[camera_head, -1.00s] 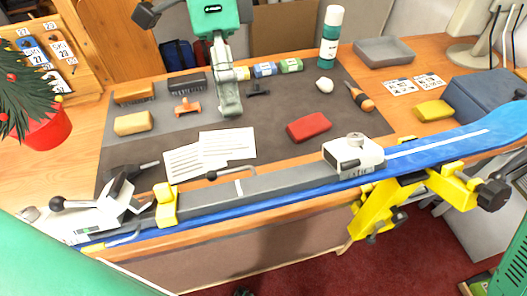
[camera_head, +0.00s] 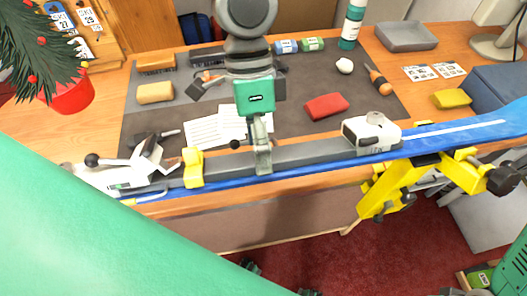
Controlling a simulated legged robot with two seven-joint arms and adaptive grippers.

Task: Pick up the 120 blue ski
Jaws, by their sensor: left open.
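The blue ski (camera_head: 460,130) lies lengthwise along the front of the bench, with its broad blue end at the right. A long grey plate (camera_head: 305,154) covers its middle. A white binding piece (camera_head: 370,133) sits on it at the right and another (camera_head: 125,178) at the left. I cannot read a 120 on it. My left gripper (camera_head: 263,170) points down over the middle of the ski, between the two binding pieces. Its fingers are open and overlap the plate in the picture. I cannot tell whether they touch. My right gripper is out of view.
A yellow clamp (camera_head: 388,195) juts out under the ski at the right, and a yellow block (camera_head: 193,168) stands at the left. A red block (camera_head: 326,106) and white papers (camera_head: 203,132) lie behind the ski. A potted tree (camera_head: 68,98) stands at the left.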

